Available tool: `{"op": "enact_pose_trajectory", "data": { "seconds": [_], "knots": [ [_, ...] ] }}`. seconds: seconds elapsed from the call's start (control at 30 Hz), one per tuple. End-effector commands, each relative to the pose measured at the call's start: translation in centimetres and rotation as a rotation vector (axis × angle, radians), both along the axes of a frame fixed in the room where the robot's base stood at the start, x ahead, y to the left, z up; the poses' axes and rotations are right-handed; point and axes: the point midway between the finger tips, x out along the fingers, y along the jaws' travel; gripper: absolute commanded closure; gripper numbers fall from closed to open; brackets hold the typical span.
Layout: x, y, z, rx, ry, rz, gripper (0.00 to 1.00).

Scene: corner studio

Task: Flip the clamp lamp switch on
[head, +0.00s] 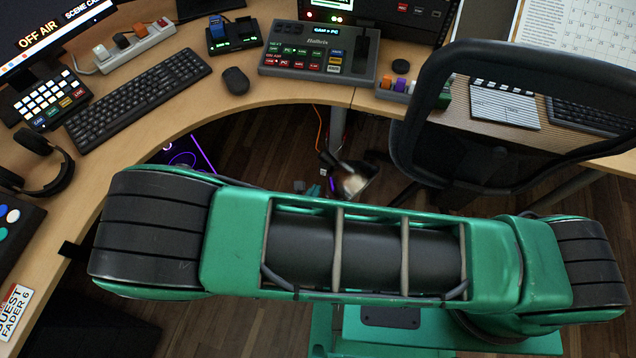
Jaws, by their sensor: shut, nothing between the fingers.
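I do not make out a clamp lamp or its switch in the head view. A pale power strip (134,48) with white, orange and dark plugs or switches lies on the desk at the upper left; I cannot tell whether any belongs to the lamp. My green and black arm crosses the lower half of the picture and hides what is behind it. My gripper is not in view.
The curved wooden desk (280,92) holds a black keyboard (140,98), a mouse (236,80), a button panel (318,52) and headphones (45,165). A black chair (405,150) stands at the right. Loose cables and a small pale object (352,184) show below the desk.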

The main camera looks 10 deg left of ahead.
Motion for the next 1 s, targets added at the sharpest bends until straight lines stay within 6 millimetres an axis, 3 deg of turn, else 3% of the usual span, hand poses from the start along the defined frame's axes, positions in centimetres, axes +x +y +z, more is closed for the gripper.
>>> {"op": "enact_pose_trajectory", "data": {
  "seconds": [0.2, 0.4, 1.0],
  "knots": [
    [-2.6, 0.6, 2.7, 0.002, 0.001, 0.004, 1.0],
    [-3.6, 0.8, 3.8, 0.001, 0.001, 0.004, 1.0],
    [-3.7, 0.5, 3.6, 0.001, 0.032, 0.004, 1.0]
  ]
}}
